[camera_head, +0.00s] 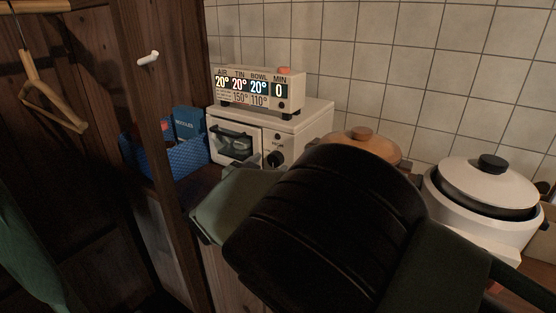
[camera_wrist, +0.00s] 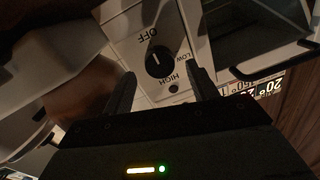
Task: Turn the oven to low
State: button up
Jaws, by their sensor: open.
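The white oven (camera_head: 312,118) stands on the counter against the tiled wall. Its dark round knob (camera_wrist: 159,62) faces the wrist camera and also shows in the head view (camera_head: 274,158). Around it the panel reads OFF, LOW and HIGH, upside down or slanted in the wrist view. The knob's short white mark appears to line up toward OFF. My gripper (camera_wrist: 160,74) is open and empty, with one dark finger on each side of the knob's lower edge. I cannot tell whether either finger touches it. In the head view my arm hides the gripper's tips.
A display box (camera_head: 256,90) reading 20° and 0 MIN sits on the oven. A blue basket (camera_head: 176,155) stands left of it, beside a wooden post (camera_head: 160,130). A lidded pot (camera_head: 360,143) and a white cooker (camera_head: 470,215) stand to the right. The oven's handle (camera_wrist: 275,62) is close by.

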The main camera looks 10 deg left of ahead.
jog(key=shift+x, duration=0.9)
jog(key=shift+c, duration=0.4)
jog(key=c, duration=0.9)
